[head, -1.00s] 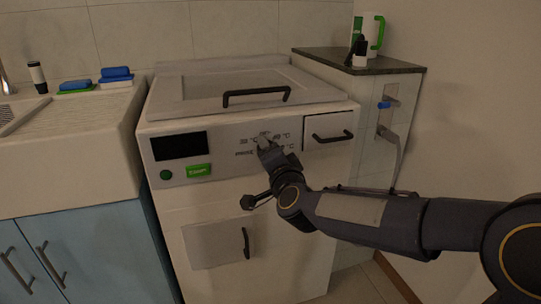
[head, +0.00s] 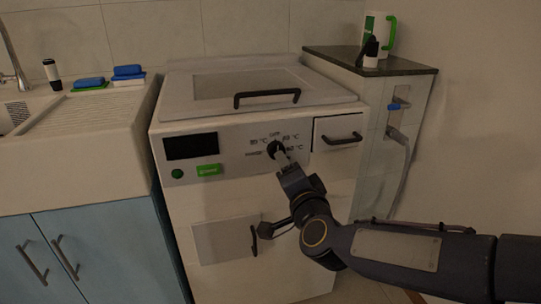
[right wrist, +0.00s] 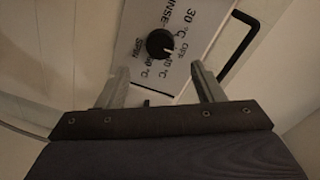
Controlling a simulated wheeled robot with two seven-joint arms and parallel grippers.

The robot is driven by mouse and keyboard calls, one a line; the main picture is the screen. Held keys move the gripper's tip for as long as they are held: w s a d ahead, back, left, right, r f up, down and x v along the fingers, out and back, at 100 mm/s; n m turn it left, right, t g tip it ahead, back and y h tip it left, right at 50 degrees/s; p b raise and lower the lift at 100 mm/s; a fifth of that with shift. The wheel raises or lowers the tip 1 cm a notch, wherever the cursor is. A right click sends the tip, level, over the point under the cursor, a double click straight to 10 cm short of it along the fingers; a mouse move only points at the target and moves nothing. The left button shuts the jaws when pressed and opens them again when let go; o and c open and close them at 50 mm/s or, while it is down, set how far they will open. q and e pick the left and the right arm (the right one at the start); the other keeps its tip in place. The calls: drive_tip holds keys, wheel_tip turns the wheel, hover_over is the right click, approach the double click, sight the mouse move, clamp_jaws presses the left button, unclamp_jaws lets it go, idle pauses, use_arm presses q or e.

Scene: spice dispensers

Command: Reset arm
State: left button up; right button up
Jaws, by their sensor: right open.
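My right gripper (head: 286,164) is in front of the washing machine's control panel, just below and right of the black dial (head: 275,149). The right wrist view shows its two fingers (right wrist: 160,82) spread apart and empty, with the dial (right wrist: 160,43) beyond the fingertips and apart from them. The dial's white mark points toward the right in that view. Temperature labels and "RINSE" and "SPIN" are printed around it. My right arm comes in from the lower right. My left gripper is not in view.
The white washing machine (head: 330,195) has a top lid handle (head: 267,97), a drawer handle (head: 343,138) and a lower door handle (head: 254,241) that stick out. The sink cabinet (head: 100,250) stands at left. A dark-topped counter (head: 400,66) with a jug stands at right.

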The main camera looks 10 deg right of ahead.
drive_tip(key=shift+s, duration=0.1)
drive_tip(key=s+d+f+n+g+y, duration=0.2)
drive_tip(key=s+f+n+g, duration=0.5)
drive_tip(key=s, duration=0.6)
drive_tip(key=s+d+f+n+g+y, duration=0.2)
drive_tip(key=s+f+n+g, duration=0.25)
drive_tip(key=s+f, duration=0.65)
drive_tip(key=s+r+p, duration=0.3)
drive_tip(key=r+p, duration=3.1)
drive_tip(key=r, duration=0.3)
drive_tip(key=shift+a, duration=0.25)
